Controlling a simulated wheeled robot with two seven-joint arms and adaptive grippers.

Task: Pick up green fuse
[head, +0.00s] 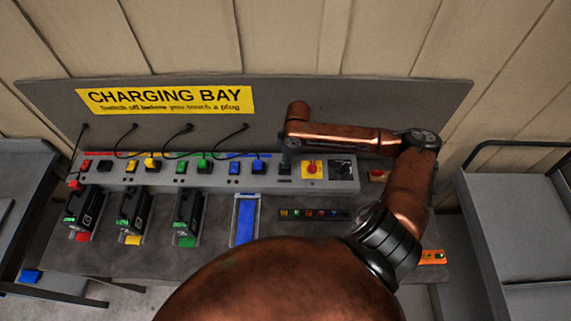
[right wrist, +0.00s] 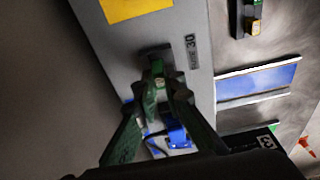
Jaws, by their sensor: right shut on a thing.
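The green fuse (right wrist: 158,84) is in the right wrist view, between my right fingertips, in front of a dark socket (right wrist: 154,54) beside a "FUSE 30" label. I cannot tell whether it is seated in the socket or clear of it. My right gripper (right wrist: 160,92) is shut on the fuse. In the head view my right gripper (head: 288,150) points down at the grey panel (head: 325,184), left of the red and yellow switch (head: 311,169); the fuse is hidden there. My left gripper is not in view.
A rack (head: 315,214) of several small coloured pieces lies on the bench, beside an empty blue bay (head: 245,220). Batteries (head: 187,211) stand to the left. A blue plug (right wrist: 178,136) is close to my right fingers. Cables hang along the panel.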

